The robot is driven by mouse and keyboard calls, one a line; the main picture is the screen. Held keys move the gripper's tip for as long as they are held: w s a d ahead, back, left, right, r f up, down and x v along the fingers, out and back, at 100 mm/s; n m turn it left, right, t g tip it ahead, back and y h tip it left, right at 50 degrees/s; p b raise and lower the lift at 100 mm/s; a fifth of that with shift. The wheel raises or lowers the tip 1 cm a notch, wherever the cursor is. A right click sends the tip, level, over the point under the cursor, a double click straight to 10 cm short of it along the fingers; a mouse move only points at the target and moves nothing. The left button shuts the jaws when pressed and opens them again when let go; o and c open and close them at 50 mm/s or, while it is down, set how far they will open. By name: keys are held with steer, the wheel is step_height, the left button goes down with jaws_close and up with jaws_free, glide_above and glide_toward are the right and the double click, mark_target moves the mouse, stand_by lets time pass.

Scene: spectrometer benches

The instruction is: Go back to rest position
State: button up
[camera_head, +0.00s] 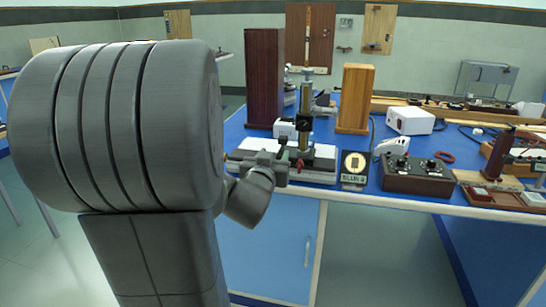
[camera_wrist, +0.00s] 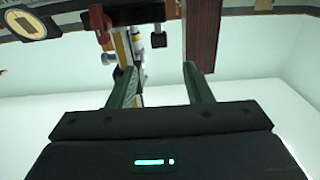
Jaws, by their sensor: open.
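In the wrist view my gripper (camera_wrist: 160,88) shows as two dark green fingers held well apart, with nothing between them. Past the fingers in the wrist view stands a brass-coloured upright instrument with a red part (camera_wrist: 99,22). The same instrument (camera_head: 305,118) stands on the blue bench in the head view, just beyond the end of my arm. I cannot tell whether my arm touches anything on the bench.
The blue bench (camera_head: 240,122) holds a tall dark wooden block (camera_head: 265,80), a lighter wooden block (camera_head: 355,98), a black labelled plate (camera_head: 354,168), a white box (camera_head: 410,120) and a dark control box (camera_head: 417,175).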

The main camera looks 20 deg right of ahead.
mark_target(281, 136)
steer(key=shift+w+d, duration=0.1)
steer(key=b+x, duration=0.1)
steer(key=x, duration=1.2)
steer(key=shift+w+d, duration=0.2)
steer(key=shift+w, duration=0.15)
steer(key=shift+w+a, duration=0.15)
steer(key=shift+a, duration=0.15)
